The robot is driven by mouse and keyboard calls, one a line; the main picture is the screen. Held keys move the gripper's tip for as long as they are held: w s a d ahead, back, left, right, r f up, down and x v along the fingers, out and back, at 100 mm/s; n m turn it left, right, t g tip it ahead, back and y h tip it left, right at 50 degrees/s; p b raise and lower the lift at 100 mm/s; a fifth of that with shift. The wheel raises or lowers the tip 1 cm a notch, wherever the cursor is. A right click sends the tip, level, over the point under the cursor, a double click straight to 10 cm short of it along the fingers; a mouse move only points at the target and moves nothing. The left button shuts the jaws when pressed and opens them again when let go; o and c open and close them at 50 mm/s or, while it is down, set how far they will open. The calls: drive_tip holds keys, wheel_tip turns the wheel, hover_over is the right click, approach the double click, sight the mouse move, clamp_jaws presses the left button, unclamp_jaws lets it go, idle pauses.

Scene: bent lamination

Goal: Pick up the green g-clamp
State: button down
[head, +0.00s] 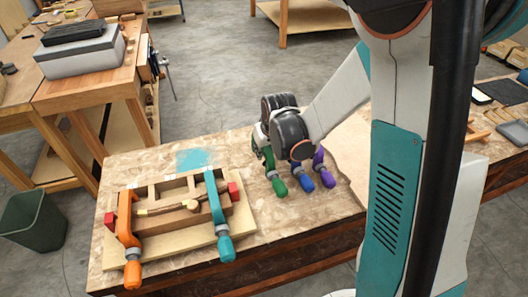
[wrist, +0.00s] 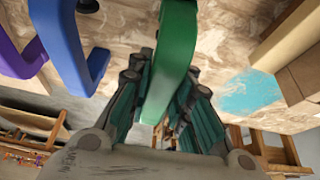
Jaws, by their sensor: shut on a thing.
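The green g-clamp (head: 278,185) is the leftmost of three clamps at the back right of the near workbench. In the wrist view its green frame (wrist: 176,55) runs between the two fingers of my gripper (wrist: 163,88), which is shut on it. In the head view my wrist hides the upper part of the clamp. The green handle end points toward the front edge of the bench. I cannot tell whether the clamp is clear of the bench top.
A blue clamp (head: 304,180) and a purple clamp (head: 325,176) stand close to the right of the green one. On the left, a wooden form (head: 165,195) carries an orange clamp (head: 128,235) and a teal clamp (head: 217,205). Bare bench lies between.

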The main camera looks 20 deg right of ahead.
wheel_tip(320, 180, up, 24)
drive_tip(key=p, duration=1)
drive_tip(key=shift+s+a, duration=0.15)
